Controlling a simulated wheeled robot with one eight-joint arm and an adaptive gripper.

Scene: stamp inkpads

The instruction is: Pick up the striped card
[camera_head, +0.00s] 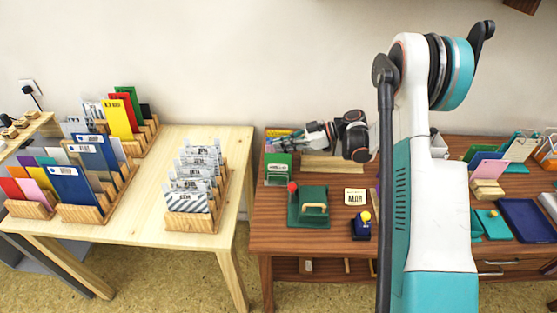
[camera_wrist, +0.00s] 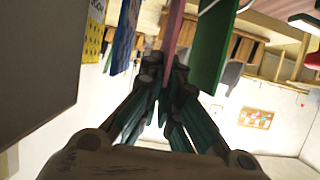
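Several grey-and-white striped cards stand in a wooden slotted rack (camera_head: 213,213) on the light wooden table. The front striped card (camera_head: 187,203) has a dark label. My gripper (camera_head: 300,138) is small and partly hard to make out in the head view, over the back left of the brown desk, right of and apart from that rack. In the wrist view my gripper (camera_wrist: 166,78) has its dark fingertips close together. A pink strip (camera_wrist: 174,30) shows between and beyond them; I cannot tell whether they touch it. No striped card is clear in the wrist view.
Other racks with coloured cards (camera_head: 72,187) fill the left of the light table (camera_head: 150,210); its middle is clear. The brown desk (camera_head: 275,235) holds a green card (camera_head: 278,163), a green pad (camera_head: 300,218) and a stamp (camera_head: 361,229).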

